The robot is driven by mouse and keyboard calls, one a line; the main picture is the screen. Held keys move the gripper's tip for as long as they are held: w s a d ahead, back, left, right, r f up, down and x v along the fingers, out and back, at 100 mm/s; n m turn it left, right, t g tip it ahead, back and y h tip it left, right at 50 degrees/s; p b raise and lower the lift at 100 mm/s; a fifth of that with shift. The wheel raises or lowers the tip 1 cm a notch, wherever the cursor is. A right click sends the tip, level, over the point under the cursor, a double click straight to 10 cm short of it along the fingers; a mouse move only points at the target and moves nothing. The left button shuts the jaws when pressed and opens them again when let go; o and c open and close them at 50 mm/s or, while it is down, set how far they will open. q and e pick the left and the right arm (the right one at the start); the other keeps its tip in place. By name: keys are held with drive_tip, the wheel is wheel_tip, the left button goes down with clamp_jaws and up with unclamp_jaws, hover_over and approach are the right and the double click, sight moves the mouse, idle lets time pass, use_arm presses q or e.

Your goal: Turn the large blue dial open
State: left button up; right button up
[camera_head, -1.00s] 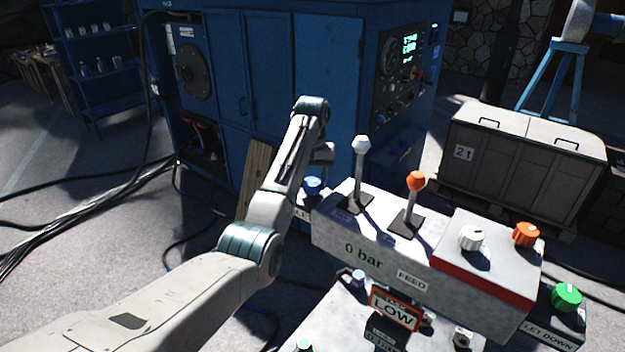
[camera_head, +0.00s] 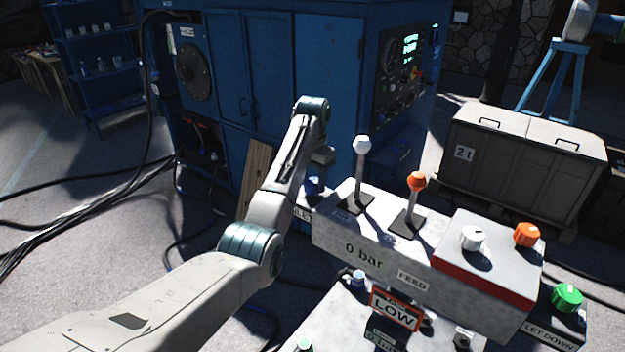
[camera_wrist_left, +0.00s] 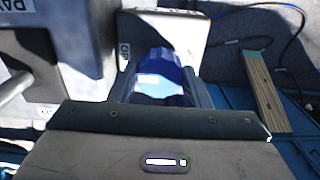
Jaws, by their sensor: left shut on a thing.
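The large blue dial (camera_head: 312,187) sits at the left end of the control console, partly hidden by my left arm. In the left wrist view the blue dial (camera_wrist_left: 160,72) is faceted and lies between the two fingers. My left gripper (camera_head: 318,176) reaches down over the dial from above. In the wrist view the left gripper (camera_wrist_left: 160,92) is shut on the dial, one finger on each side. A partly hidden label stands beside it. How far the dial is turned I cannot tell. My right gripper is not in view.
The grey console (camera_head: 340,248) carries a white-knobbed lever (camera_head: 361,165), an orange-knobbed lever (camera_head: 415,200), a white knob (camera_head: 471,238), an orange knob (camera_head: 526,235) and a green knob (camera_head: 567,298). A blue cabinet (camera_head: 270,80) stands behind. A wooden plank (camera_head: 257,175) leans there.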

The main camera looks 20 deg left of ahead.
use_arm(q)
drive_tip(key=shift+w+r, duration=0.1)
drive_tip(key=shift+r, duration=0.2)
drive_tip(key=o, duration=1)
drive_tip(key=shift+f, duration=0.2)
